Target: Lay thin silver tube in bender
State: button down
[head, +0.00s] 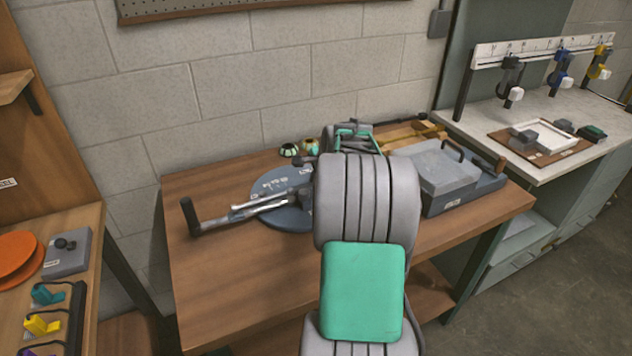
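The bender (270,185) is a blue-grey round plate on the wooden bench, with a dark-handled lever (200,229) reaching out to its left. A thin bright silver bar (262,204), which looks like the thin silver tube, lies across the front left of the plate beside the lever. I cannot tell whether it is seated in a groove, and its right end runs close to my arm. My grey and teal arm covers the right part of the bender. My gripper's fingers are hidden behind the arm.
A grey block-shaped machine (440,170) stands on the bench at right. Wooden pieces (408,135) and small round items (290,149) lie at the back by the wall. A white side table (565,115) stands at right, and a wooden shelf unit (75,218) at left.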

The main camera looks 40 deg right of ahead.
jog(key=shift+f, duration=0.4)
jog(key=c, duration=1.4)
grip_release()
